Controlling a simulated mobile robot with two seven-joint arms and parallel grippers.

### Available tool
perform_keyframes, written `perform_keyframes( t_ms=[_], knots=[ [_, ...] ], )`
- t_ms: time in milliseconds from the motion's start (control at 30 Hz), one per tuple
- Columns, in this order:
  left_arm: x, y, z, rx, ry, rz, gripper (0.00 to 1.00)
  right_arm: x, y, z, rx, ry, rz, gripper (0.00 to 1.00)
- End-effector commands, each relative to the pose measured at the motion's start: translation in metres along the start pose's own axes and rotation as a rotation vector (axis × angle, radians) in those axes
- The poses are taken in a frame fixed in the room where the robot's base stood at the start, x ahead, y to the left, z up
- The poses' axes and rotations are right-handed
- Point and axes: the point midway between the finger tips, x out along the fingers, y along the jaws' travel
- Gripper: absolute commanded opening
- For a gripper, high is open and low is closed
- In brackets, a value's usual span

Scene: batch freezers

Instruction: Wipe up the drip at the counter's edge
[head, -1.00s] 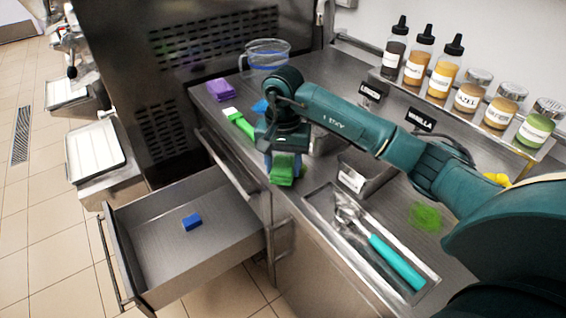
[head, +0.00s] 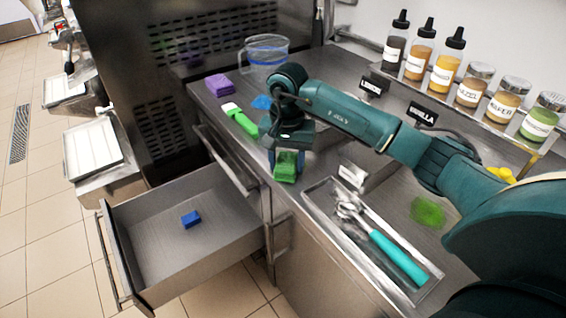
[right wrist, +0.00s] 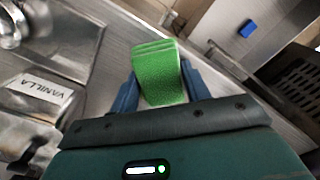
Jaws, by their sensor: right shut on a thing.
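My right gripper (head: 287,158) is shut on a folded green cloth (head: 286,172) at the counter's front edge, above the right end of the open drawer. In the right wrist view the cloth (right wrist: 158,78) sits between the two blue fingers and sticks out past them. I cannot tell whether it touches the counter (head: 315,172). No drip shows clearly at the edge; the cloth and gripper cover part of it. A green smear (head: 427,211) lies on the counter behind the tool tray. My left gripper is not in view.
An open drawer (head: 165,195) with a blue block (head: 191,220) juts out below. A tray (head: 432,285) holds a teal-handled scoop (head: 398,258). Purple cloths (head: 220,86), a green-handled brush (head: 241,121) and a clear jug (head: 266,55) stand left. Bottles and jars line the back shelf.

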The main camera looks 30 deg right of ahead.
Motion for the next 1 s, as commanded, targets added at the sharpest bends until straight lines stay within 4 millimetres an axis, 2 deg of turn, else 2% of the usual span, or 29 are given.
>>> perform_keyframes(
  t_ms=[200,467,800,1000],
  knots=[
    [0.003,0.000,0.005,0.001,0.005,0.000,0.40,0.001,0.015,-0.015,0.004,0.002,0.001,0.29],
    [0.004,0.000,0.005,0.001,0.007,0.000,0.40,0.000,0.022,-0.021,0.001,0.000,0.001,0.29],
    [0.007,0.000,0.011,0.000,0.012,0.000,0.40,0.003,0.042,-0.042,0.004,0.002,0.001,0.29],
    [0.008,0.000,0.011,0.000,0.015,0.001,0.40,0.002,0.047,-0.046,0.003,0.003,0.002,0.29]
  ],
)
